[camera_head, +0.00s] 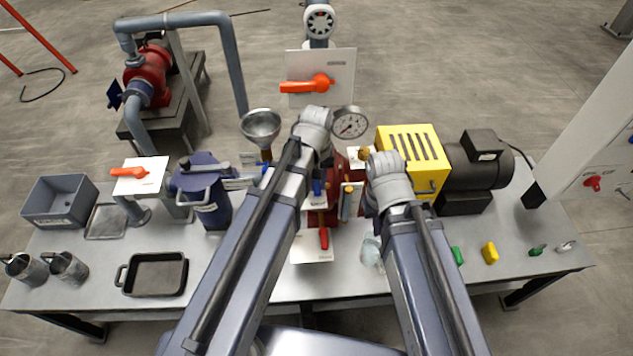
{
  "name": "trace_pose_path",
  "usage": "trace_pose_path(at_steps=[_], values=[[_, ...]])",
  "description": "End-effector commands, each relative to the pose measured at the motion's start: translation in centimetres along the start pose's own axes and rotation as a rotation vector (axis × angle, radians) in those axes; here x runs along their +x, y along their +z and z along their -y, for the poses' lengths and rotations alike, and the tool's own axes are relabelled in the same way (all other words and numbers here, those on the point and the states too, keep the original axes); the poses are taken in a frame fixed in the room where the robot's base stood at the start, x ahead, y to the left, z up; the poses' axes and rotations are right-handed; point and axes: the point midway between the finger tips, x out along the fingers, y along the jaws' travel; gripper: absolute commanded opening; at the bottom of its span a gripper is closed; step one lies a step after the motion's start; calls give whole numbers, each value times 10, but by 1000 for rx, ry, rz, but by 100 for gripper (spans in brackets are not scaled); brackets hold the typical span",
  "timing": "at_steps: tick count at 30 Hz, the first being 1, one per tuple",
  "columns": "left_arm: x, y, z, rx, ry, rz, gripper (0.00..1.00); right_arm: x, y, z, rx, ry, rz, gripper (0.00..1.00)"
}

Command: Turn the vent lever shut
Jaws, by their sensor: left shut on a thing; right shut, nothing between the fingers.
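My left arm reaches up the middle to its grey wrist (313,125) at the red press body (342,165). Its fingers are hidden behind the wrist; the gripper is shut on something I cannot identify. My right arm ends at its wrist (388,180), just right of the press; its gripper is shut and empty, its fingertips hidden. Several levers show: an orange one (307,85) on the rear white panel, an orange one (129,173) on the left white plate, and a red handle (324,238) at the front. I cannot read which is the vent lever.
A yellow guard (413,148) and dark motor (476,164) are right of my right wrist. A black tray (155,274) and a grey bin (60,199) lie left.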

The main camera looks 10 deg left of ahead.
Motion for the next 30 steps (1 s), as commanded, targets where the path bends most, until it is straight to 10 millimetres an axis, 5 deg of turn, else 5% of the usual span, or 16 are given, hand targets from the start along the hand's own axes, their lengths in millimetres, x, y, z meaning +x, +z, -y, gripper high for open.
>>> trace_pose_path(at_steps=[7, 8, 15, 30], values=[[0, 0, 0, -2, 1, 0, 0, 0, 0, 0, 0, 0, 0, 0], [0, 0, 0, -2, 1, 0, 30, 0, 0, 0, 0, 0, 0, 0], [0, 0, 0, -1, 1, 0, 57, 0, 0, 0, 0, 0, 0, 0], [-11, 0, 0, 0, 1, 0, 57, -11, 1, -1, 0, 0, 0, 0]])
